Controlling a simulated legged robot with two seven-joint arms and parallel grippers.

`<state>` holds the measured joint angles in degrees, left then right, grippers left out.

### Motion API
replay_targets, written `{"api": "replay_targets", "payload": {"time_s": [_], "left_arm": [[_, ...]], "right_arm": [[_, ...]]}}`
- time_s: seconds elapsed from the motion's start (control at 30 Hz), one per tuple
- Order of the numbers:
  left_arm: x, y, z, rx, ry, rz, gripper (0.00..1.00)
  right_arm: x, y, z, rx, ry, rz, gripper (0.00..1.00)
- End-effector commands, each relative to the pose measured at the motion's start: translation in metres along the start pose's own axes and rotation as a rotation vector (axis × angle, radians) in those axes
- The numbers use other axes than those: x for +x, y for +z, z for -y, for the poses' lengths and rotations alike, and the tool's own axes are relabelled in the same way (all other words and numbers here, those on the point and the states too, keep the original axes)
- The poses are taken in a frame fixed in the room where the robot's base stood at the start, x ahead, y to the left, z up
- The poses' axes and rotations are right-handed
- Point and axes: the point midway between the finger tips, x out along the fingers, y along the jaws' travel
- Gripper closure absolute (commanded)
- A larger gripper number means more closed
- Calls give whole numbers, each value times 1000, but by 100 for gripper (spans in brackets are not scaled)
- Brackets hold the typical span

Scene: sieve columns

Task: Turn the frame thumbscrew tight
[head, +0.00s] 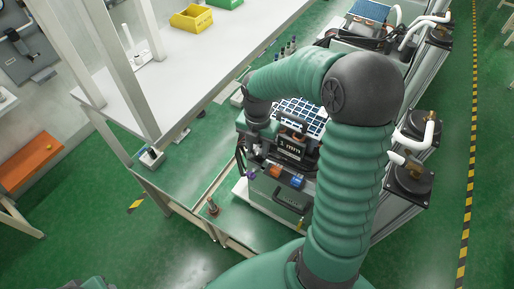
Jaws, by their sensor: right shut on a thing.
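My right arm reaches over the equipment and bends down, with its gripper (253,168) at the left front of a grey machine (268,193) with a blue-and-white grid on top. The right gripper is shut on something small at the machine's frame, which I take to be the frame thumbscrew. The thumbscrew itself is too small and too covered by the gripper to make out. My left gripper is not in view.
A white bench (190,62) with a yellow bin (191,18) and a green bin stands at the upper left. Dark round units with white pipes (410,180) line the right side. An orange board (30,160) is at far left.

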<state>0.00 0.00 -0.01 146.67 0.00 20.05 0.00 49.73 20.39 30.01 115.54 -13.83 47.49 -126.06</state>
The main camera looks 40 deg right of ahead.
Motion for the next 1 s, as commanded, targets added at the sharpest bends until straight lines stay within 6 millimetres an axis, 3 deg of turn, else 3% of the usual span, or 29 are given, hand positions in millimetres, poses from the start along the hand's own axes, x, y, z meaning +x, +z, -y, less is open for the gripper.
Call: {"api": "replay_targets", "payload": {"time_s": [0.87, 0.9, 1.0], "left_arm": [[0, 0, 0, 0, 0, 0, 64], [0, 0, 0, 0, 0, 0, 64], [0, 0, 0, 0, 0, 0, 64]], "right_arm": [[2, -1, 0, -1, 0, -2, 100], [2, -1, 0, -1, 0, -2, 63], [1, -1, 0, -1, 0, -2, 50]]}}
